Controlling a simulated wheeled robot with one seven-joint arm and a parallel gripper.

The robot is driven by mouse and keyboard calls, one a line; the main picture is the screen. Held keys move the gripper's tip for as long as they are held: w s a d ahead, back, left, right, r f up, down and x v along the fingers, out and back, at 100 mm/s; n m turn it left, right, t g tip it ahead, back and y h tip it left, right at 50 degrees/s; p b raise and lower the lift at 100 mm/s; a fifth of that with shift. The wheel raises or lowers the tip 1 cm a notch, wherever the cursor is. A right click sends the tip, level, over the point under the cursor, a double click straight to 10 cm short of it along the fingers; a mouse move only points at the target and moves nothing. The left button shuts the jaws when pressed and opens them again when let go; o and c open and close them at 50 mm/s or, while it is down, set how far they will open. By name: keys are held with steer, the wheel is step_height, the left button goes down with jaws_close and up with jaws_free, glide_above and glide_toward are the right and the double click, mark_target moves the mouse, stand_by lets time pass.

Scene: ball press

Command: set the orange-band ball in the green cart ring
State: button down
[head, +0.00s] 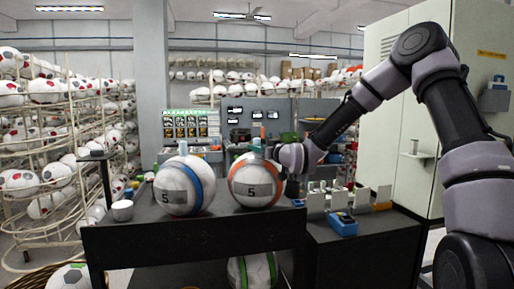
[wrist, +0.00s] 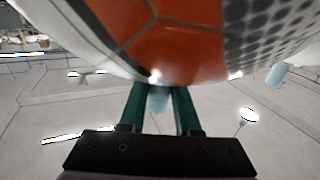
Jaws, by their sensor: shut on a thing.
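The orange-band ball (head: 240,172) is white with an orange band and a dark number patch. It is above the right part of a dark cart top (head: 150,237); I cannot tell whether it touches it. My gripper (wrist: 158,98) has green fingers, shut on a pale blue-grey peg at the ball's side. The ball's orange and white surface (wrist: 175,50) fills the upper wrist view. I cannot make out a green ring in either view.
A blue-band ball (head: 180,190) stands left of the orange-band ball. A green-band ball (head: 252,270) is on the lower shelf. A white cup (head: 122,211) is at the left. A dark bench with a blue box (head: 343,224) and upright plates is at the right. Ball racks (head: 50,140) line the left.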

steer(key=c, duration=0.6)
jaws_free()
steer(key=shift+r, duration=0.25)
steer(key=s+d+r+m+g+h, duration=0.1)
steer(key=s+d+m+g+h, duration=0.3)
steer(key=s+d, duration=0.6)
steer(key=s+d+r+m+t+h, duration=0.15)
steer(key=s+d+h, duration=0.5)
steer(key=d, duration=0.75)
steer(key=s+d+r+m+g, duration=0.1)
steer(key=s+d+m, duration=0.1)
steer(key=s, duration=0.4)
steer(key=s+d+r+m+g+y, duration=0.1)
steer(key=s+d+r+m+g, duration=0.1)
steer(key=s, duration=0.5)
steer(key=s+d+r+m+g, duration=0.1)
steer(key=s+d+r+m, duration=0.1)
steer(key=s, duration=0.5)
steer(key=shift+s+r+m+g, duration=0.1)
steer(key=shift+s+m+g, duration=0.15)
